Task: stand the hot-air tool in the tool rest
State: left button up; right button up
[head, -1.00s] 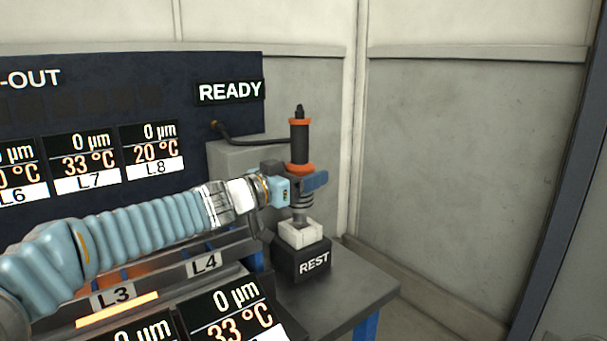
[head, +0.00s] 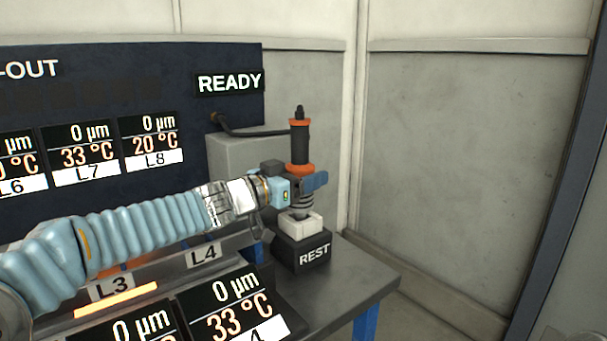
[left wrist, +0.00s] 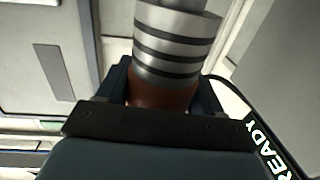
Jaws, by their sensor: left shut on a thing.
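The hot-air tool (head: 300,143) stands upright in the head view, with a black body, orange collars and a ringed metal lower part. My left gripper (head: 308,184) is shut around it just below the lower orange collar. The tool's lower end is down in the white socket of the tool rest (head: 301,238), a dark block labelled REST; the tip is hidden inside. In the left wrist view the tool's orange collar and banded metal part (left wrist: 176,45) show between the dark fingers. My right gripper is not in view.
The rest sits on a grey table (head: 345,283) near its right edge. A grey box (head: 235,165) with a black cable stands behind the tool. Lane displays and a READY sign (head: 229,83) are at left and back. Space right of the table is clear.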

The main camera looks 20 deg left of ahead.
pick_arm(q)
jog(key=shift+f+b, duration=0.55)
jog(key=shift+f, duration=0.25)
jog(key=o, duration=1.5)
jog(key=shift+o, duration=0.2)
jog(key=shift+f, duration=0.15)
jog(key=shift+a, duration=0.1)
jog(key=p+v, duration=0.1)
jog(key=v, duration=1.2)
jog(key=shift+s+a, duration=0.15)
jog(key=shift+s, duration=0.2)
